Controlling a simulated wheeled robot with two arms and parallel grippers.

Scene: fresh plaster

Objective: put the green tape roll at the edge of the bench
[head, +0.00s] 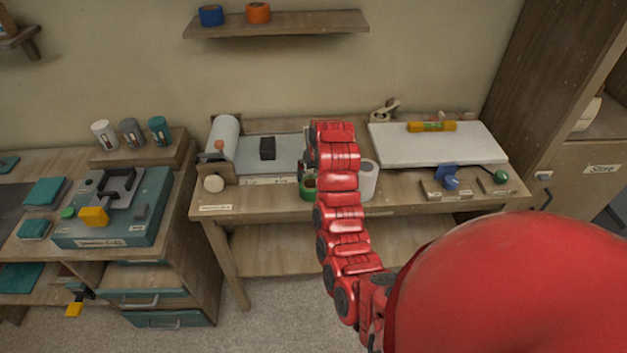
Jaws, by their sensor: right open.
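The green tape roll (307,188) is on the bench (270,197), near its front edge and left of a white roll. My red right arm reaches over the bench and hides part of the tape roll. My right gripper (304,172) is open, its dark fingers just above or around the tape roll. The arm covers most of it, so I cannot tell whether the fingers touch the roll. My left gripper is not in view.
The white roll (369,180) stands close beside my arm. A large paper roll (223,138) is on the bench's left, a white board (438,145) on its right. Small blocks with blue and green tools (452,182) sit at the right front. The front left is fairly clear.

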